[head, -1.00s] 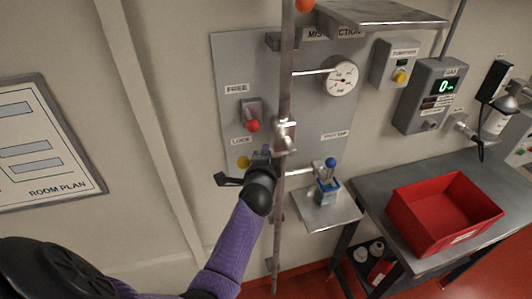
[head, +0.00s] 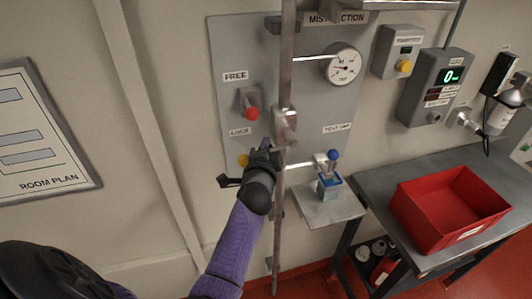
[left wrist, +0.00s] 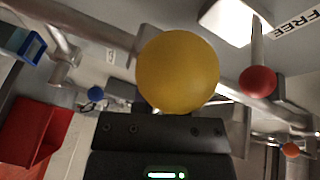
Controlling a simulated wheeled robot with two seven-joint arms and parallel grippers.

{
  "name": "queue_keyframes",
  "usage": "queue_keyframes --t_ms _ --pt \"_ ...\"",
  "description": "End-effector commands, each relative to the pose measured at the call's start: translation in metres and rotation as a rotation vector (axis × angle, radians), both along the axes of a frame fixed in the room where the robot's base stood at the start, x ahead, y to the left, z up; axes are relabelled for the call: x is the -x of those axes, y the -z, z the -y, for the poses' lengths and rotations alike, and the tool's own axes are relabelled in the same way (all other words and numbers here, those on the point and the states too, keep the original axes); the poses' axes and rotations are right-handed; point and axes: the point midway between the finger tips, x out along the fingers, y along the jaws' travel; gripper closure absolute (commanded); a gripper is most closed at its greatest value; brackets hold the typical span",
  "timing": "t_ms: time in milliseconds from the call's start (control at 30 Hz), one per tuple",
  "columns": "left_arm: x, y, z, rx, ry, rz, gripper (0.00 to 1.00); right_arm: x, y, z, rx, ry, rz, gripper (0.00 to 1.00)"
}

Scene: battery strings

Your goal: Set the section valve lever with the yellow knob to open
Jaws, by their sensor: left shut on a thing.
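The yellow knob (head: 243,160) shows just left of my left gripper (head: 264,150), low on the grey panel. In the left wrist view the yellow knob (left wrist: 178,72) is large and right in front of the gripper's dark jaw (left wrist: 165,120). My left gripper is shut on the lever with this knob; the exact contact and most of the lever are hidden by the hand. A metal valve block (head: 285,125) sits on the vertical pipe just above the hand. My right gripper is not seen.
A red-knobbed lever (head: 252,113) stands between the FREE and LOCK labels, close above the hand. The vertical pipe (head: 287,60) runs beside it. A gauge (head: 343,67), a blue-knobbed lever (head: 333,155) and a red bin (head: 450,210) are to the right.

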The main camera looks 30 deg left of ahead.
Motion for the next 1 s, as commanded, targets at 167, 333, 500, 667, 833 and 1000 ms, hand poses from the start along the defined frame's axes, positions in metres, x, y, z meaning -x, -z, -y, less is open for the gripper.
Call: queue_keyframes --t_ms 167,333,500,667,833,1000 --pt "-0.002 0.016 0.002 0.088 0.000 0.100 1.00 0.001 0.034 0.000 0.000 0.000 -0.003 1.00" --pt "-0.005 0.021 0.005 0.159 0.000 0.184 1.00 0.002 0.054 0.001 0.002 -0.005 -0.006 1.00" --pt "-0.007 0.024 0.006 0.216 -0.001 0.245 1.00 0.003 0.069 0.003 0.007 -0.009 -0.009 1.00" --pt "-0.008 0.024 0.007 0.247 -0.001 0.283 1.00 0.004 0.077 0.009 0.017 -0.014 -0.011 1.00" --pt "-0.009 0.024 0.008 0.261 -0.002 0.299 1.00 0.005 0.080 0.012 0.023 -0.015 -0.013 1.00" --pt "-0.009 0.023 0.008 0.264 -0.001 0.302 1.00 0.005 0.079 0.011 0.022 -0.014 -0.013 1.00"
